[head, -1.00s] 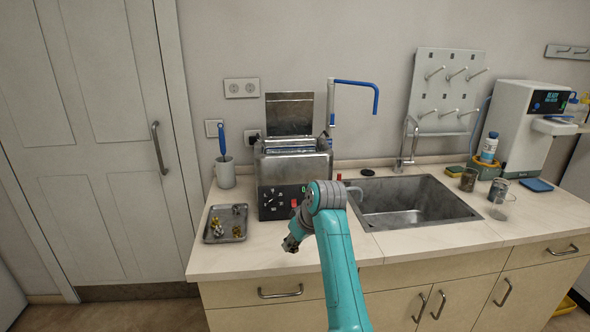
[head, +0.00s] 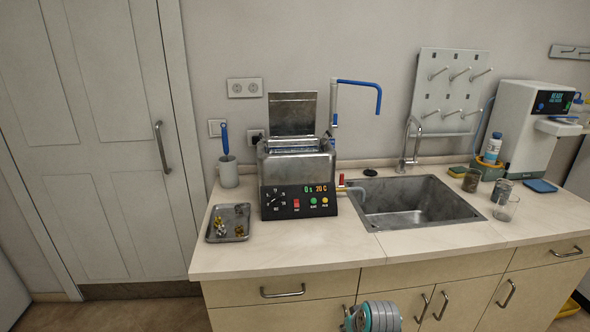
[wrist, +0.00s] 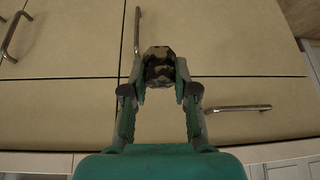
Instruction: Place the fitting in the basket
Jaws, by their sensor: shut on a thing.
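My gripper (wrist: 160,88) shows in the wrist view, its two fingers closed on the fitting (wrist: 157,64). The fitting is a small, dark and brass-toned faceted piece, held at the fingertips in front of the cabinet fronts. In the head view the gripper and held fitting are out of sight; only a part of my arm shows at the bottom edge. A steel bath (head: 296,163) with its lid raised stands on the counter. The basket seems to be in its open top, but its inside is mostly hidden.
A metal tray (head: 228,236) with several small fittings lies left of the bath. A cup with a blue-handled brush (head: 228,172) stands behind it. The sink (head: 420,203) and a tap are to the right. The counter front (head: 290,255) is clear.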

